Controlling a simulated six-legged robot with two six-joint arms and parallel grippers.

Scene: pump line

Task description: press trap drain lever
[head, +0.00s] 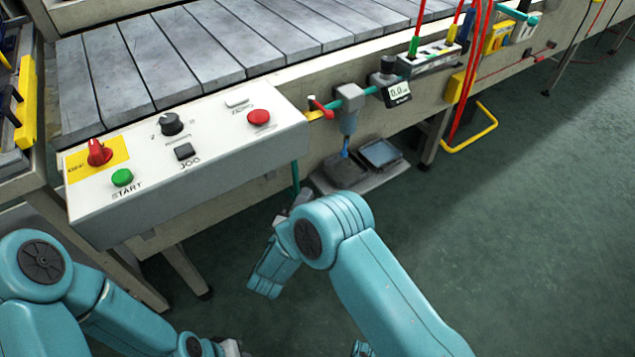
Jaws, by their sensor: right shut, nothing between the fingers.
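The trap (348,97) is a small grey block on the front rail of the line, right of the white control box. A small blue lever-like part (345,148) hangs under it; I take it for the drain lever. A red handle (320,108) sits just left of the trap on a yellow fitting. My right gripper (299,199) is shut and empty, partly hidden behind my right arm. It is below and left of the blue part, apart from it in the picture. My left arm is at the lower left; its fingers do not show.
The control box (190,190) has a red knob, a green START button, a JOG button and a red button. A grey tray (345,172) and a flat box (381,154) lie below the trap. A gauge (399,92) is to its right.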

